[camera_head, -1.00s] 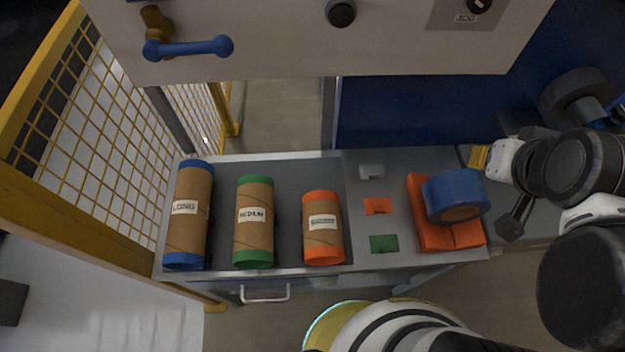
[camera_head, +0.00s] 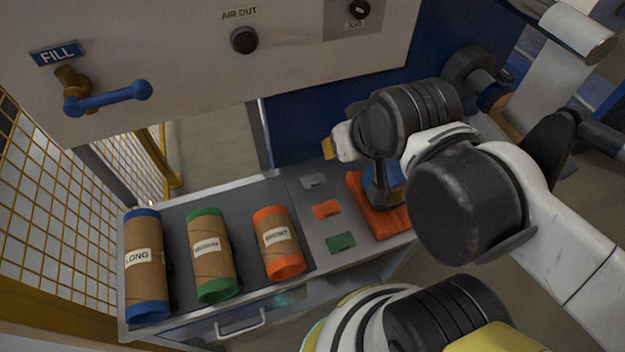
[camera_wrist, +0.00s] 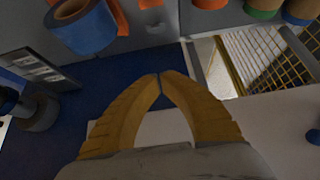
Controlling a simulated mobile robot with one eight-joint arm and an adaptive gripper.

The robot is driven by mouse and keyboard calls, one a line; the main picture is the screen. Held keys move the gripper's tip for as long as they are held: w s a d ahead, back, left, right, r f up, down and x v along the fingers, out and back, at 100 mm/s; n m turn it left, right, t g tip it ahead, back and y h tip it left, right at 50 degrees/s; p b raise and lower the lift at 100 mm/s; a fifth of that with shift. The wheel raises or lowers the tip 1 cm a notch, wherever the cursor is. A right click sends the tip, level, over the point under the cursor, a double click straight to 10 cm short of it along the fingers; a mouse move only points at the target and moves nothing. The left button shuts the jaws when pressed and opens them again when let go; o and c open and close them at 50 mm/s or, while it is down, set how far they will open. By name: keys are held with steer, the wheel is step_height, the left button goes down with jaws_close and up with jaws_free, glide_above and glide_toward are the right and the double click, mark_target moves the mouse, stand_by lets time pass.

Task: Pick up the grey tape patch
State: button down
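The grey tape patch (camera_head: 314,181) lies flat on the grey bench top, behind the orange patch (camera_head: 327,209) and the green patch (camera_head: 341,242). In the wrist view a faint grey patch (camera_wrist: 156,31) shows beyond the fingertips, low in contrast against the bench. My gripper (camera_head: 328,148) is above the back of the bench, up and to the right of the grey patch, and apart from it. In the wrist view its two yellow fingers (camera_wrist: 159,75) curve in until their tips meet, with nothing visible between them.
Cardboard rolls with blue (camera_head: 145,266), green (camera_head: 209,254) and orange (camera_head: 277,242) ends lie left of the patches. A white machine panel (camera_head: 200,45) overhangs the back.

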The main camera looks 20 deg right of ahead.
steer(key=c, duration=1.7)
jaws_free()
steer(key=shift+c, duration=0.2)
steer(key=shift+o, duration=1.2)
steer(key=shift+w, duration=0.1)
steer(key=n+g+b, duration=0.4)
steer(key=n+g, duration=0.3)
steer(key=n, duration=1.1)
glide_above(314, 182)
steer(key=f, duration=2.2)
steer(key=shift+s+a+f, duration=0.15)
steer(key=shift+s+a, duration=0.1)
steer(key=shift+a, duration=0.05)
steer(key=shift+w+d+f+b, duration=0.15)
steer(key=shift+f+b, duration=0.65)
steer(key=shift+f, duration=0.6)
steer(key=shift+w+d+f+b, duration=0.15)
steer(key=shift+f+b, duration=0.6)
steer(key=shift+f, duration=0.65)
